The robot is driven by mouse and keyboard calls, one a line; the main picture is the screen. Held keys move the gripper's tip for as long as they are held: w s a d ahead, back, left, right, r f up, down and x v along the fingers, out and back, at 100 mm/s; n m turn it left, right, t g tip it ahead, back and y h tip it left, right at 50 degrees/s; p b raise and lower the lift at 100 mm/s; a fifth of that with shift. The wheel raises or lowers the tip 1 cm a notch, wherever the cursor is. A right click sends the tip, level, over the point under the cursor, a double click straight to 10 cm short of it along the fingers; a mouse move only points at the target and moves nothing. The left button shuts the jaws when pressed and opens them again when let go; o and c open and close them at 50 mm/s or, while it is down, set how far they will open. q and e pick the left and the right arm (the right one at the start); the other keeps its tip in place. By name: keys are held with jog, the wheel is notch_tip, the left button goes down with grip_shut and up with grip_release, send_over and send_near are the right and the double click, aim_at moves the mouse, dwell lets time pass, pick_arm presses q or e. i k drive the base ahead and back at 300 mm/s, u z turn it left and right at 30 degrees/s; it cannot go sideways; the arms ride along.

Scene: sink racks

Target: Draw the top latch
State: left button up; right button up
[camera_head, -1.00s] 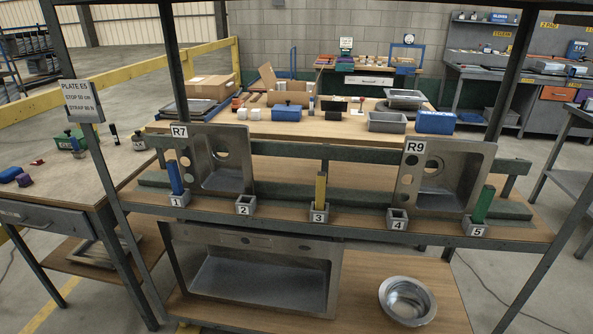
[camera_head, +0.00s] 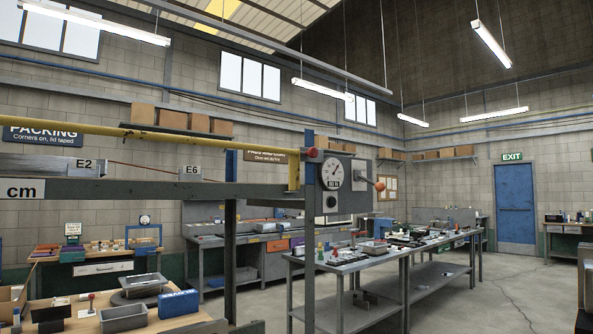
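The top of the rack shows at the left as a grey beam (camera_head: 150,190) with a "cm" label. A long yellow bar (camera_head: 200,139) runs above it to a red knob (camera_head: 312,153) by a blue upright (camera_head: 308,176). A short yellow upright piece (camera_head: 293,176) stands below the bar's right end. Right of it is a dial gauge box (camera_head: 333,172), with a lever ending in an orange ball (camera_head: 380,184). No part is marked as the latch, so I cannot tell which of these it is. Neither gripper is in view.
A wooden bench (camera_head: 75,324) with trays and a blue box (camera_head: 178,303) is below left. A metal table (camera_head: 350,268) stands beyond. Open floor (camera_head: 480,305) lies at the right.

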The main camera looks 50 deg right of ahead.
aim_at(313, 152)
jog(key=z, duration=1.65)
